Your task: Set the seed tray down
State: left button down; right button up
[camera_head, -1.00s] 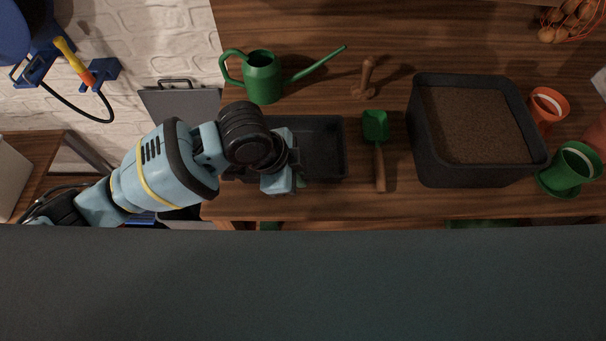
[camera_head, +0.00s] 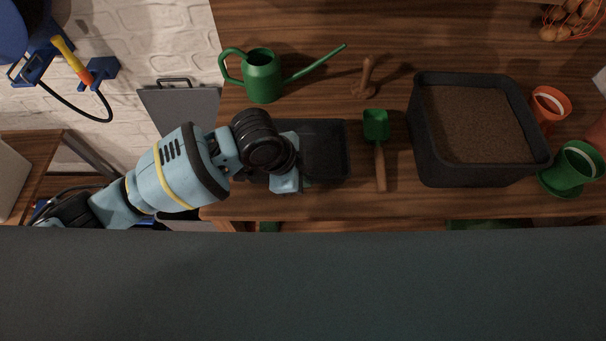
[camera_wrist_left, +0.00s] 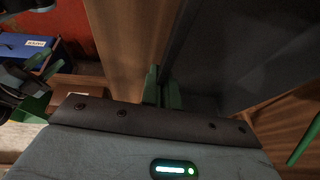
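The seed tray (camera_head: 325,152) is a shallow black rectangular tray at the front left of the wooden table, below the watering can. My left gripper (camera_head: 304,183) is at its near side, and the wrist hides the tray's left part. In the left wrist view the green fingers (camera_wrist_left: 162,89) stand on either side of the dark wall of the tray (camera_wrist_left: 215,60) and look closed on it. I cannot tell whether the tray's bottom touches the table. My right gripper is not in view.
A green trowel (camera_head: 376,126) lies just right of the tray. A green watering can (camera_head: 262,77) and a wooden dibber (camera_head: 365,80) stand behind it. A black soil bin (camera_head: 430,165) is further right. The table's front edge (camera_head: 400,214) is close.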

pick_arm(q)
jog(key=shift+f, duration=0.15)
jog(key=c, duration=2.1)
grip_release()
jog(key=o, duration=0.4)
